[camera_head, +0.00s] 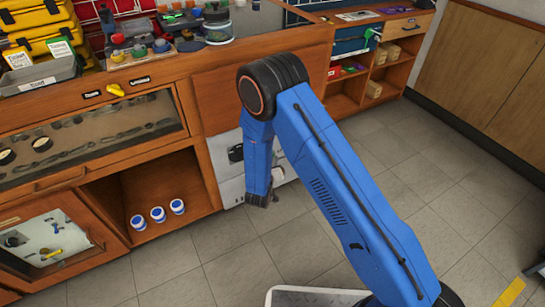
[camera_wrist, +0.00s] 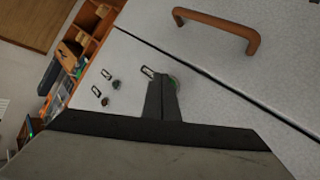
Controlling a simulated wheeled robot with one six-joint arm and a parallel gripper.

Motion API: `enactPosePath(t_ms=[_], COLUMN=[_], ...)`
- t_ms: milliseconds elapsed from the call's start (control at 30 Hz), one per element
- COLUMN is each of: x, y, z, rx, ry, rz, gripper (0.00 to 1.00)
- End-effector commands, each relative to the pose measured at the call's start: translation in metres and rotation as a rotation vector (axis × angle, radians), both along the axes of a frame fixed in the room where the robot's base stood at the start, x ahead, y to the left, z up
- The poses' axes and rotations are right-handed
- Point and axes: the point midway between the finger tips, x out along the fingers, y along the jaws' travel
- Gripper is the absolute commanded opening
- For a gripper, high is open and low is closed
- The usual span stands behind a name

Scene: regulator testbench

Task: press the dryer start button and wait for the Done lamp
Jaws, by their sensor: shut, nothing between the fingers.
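The dryer (camera_head: 230,181) is a pale grey cabinet under the wooden counter, partly hidden behind my arm. In the wrist view its speckled grey front (camera_wrist: 215,93) fills much of the picture. A green round button (camera_wrist: 176,83) with a small label beside it shows at the fingertips, partly hidden behind them. My gripper (camera_wrist: 163,80) is shut and empty, with its tips over or close beside this button; I cannot tell whether they touch. Two small dark round parts, one greenish (camera_wrist: 116,85) and one grey (camera_wrist: 105,102), sit with labels to the left; no lit lamp is clear.
A brown handle (camera_wrist: 225,27) stands out from the dryer front, across a dark seam. Three white and blue jars (camera_head: 157,214) stand in an open cubby. Cluttered counters and shelves line the back. The tiled floor (camera_head: 240,277) is mostly clear.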

Motion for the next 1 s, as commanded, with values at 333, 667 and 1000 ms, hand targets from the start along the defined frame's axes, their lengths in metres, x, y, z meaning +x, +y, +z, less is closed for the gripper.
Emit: enactPosePath(t_ms=[333, 667, 1000], x=[0.0016, 0.0041, 0.007], y=[0.001, 0.0028, 0.0047], z=[-0.0002, -0.0002, -0.0002], rx=[0.0, 0.0, 0.001], ry=[0.0, 0.001, 0.0], rz=[0.0, 0.0, 0.0], gripper=[0.0, 0.0, 0.0])
